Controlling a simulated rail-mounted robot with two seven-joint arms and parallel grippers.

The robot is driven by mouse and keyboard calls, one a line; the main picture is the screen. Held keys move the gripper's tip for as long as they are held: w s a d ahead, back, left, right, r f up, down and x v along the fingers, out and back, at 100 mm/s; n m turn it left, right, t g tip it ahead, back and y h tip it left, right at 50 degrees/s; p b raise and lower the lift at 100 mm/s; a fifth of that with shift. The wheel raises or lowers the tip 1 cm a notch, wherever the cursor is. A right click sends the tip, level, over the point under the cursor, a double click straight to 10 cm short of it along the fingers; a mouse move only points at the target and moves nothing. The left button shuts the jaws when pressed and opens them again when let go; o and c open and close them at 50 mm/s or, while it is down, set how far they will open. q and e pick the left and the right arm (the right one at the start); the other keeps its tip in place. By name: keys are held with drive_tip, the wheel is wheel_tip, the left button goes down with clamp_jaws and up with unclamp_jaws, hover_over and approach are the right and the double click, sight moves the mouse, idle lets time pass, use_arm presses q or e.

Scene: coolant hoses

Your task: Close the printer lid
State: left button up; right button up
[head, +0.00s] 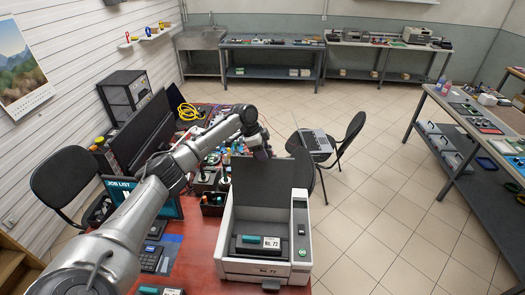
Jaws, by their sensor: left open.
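The printer (301,251) is a light grey box on the red desk, at the bottom middle of the head view. Its dark lid (259,182) stands up, open, at the back of the printer. My left arm reaches in from the left, and my left gripper (262,153) is behind the lid's top edge, open. Its fingers are small and partly hidden. My right gripper is not in view.
The red desk (190,262) holds a job list screen (165,203), a phone-like keypad device (148,258), a dark monitor (140,135) and small bottles and tools behind the printer. A chair with a laptop (315,143) stands behind right. Floor to the right is clear.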

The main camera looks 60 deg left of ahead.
use_arm(q)
drive_tip(key=shift+c, duration=0.5)
clamp_jaws()
